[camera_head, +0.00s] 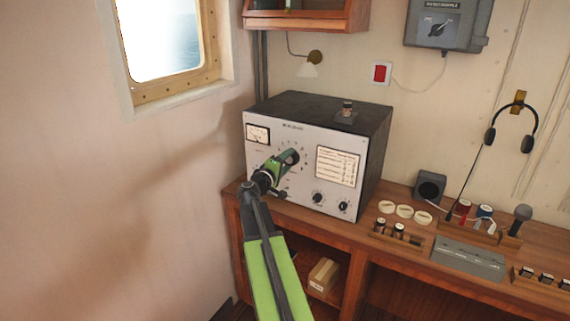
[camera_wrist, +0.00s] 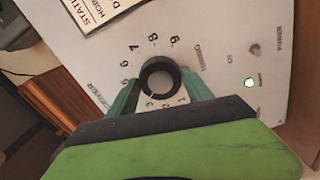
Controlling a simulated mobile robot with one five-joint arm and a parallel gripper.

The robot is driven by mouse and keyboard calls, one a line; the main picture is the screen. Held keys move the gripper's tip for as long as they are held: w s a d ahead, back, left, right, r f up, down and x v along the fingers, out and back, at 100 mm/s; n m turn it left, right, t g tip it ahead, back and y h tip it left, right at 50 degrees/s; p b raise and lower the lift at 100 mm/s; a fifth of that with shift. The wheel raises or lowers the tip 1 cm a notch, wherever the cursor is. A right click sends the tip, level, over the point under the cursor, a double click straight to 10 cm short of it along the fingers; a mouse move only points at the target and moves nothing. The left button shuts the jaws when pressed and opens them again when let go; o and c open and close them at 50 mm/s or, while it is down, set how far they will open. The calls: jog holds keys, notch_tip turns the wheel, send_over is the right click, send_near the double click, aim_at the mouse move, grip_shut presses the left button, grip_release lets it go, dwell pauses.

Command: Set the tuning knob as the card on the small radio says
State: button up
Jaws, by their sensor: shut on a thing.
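The radio (camera_head: 298,178) is a box with a pale front panel and a dark top, standing on the desk. Its black round tuning knob (camera_wrist: 160,77) sits inside a ring of numbers in the wrist view. My gripper (camera_head: 284,160) is at the knob, with green fingers (camera_wrist: 160,88) on both sides of it, shut on it. A small pale mark shows at the knob's lower edge in the wrist view; its exact setting is unclear. In the head view my gripper hides most of the knob. A printed card (camera_head: 338,167) is on the panel's right; its text is too small to read.
Two smaller black knobs (camera_head: 330,202) sit below the card. A meter (camera_head: 258,134) is at the panel's upper left. A small item (camera_head: 347,108) stands on the radio. The desk to the right holds a speaker (camera_head: 429,187), white discs (camera_head: 404,211) and a microphone (camera_head: 521,216).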

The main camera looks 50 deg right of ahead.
jog(key=m, duration=0.4)
jog(key=shift+d+r+m, duration=0.1)
jog(key=shift+d+m, duration=0.05)
jog(key=shift+m, duration=0.15)
jog(key=m, duration=0.4)
jog(key=shift+m, duration=0.3)
jog(key=o, duration=1.4)
jog(key=shift+s, duration=0.1)
jog(key=v, duration=1.7)
jog(key=shift+a, duration=0.3)
